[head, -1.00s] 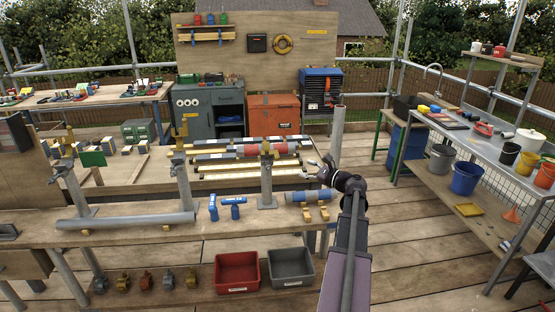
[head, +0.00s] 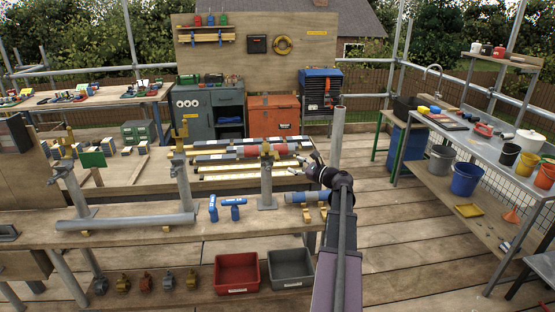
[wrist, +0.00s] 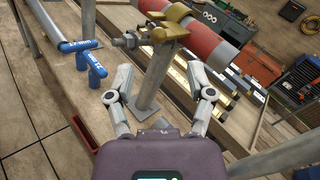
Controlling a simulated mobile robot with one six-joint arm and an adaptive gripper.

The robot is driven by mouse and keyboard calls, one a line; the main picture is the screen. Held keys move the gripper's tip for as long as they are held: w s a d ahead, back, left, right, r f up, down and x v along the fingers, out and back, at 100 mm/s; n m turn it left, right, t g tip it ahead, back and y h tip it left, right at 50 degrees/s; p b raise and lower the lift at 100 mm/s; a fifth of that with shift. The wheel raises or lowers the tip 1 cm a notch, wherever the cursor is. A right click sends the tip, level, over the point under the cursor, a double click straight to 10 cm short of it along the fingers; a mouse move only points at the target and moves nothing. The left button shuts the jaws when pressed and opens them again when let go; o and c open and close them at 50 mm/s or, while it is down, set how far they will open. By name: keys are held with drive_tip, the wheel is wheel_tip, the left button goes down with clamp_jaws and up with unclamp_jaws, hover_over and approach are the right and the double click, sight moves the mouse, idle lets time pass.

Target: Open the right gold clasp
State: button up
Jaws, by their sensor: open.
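The right gold clasp (head: 266,151) sits at the top of a grey post (head: 267,185) on the near bench. In the wrist view the gold clasp (wrist: 172,24) shows above and just beyond my fingers, with a grey bolt and nut (wrist: 130,40) sticking out to its left. I cannot tell if the clasp is open or shut. My gripper (head: 303,164) is to the right of the clasp, apart from it. In the wrist view my gripper (wrist: 160,72) is open and empty, its fingers on either side of the post in the picture. Another gold clasp (head: 180,133) tops the left post.
A red-and-grey tube (wrist: 207,38) lies behind the clasp. Red (head: 237,272) and grey (head: 291,268) bins stand below.

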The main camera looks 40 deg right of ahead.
sight(279, 159)
drive_tip(key=w, duration=0.3)
drive_tip(key=w+a, duration=0.1)
drive_tip(key=w, duration=0.4)
drive_tip(key=shift+w+a, duration=0.3)
drive_tip(key=shift+r, duration=0.1)
clamp_jaws()
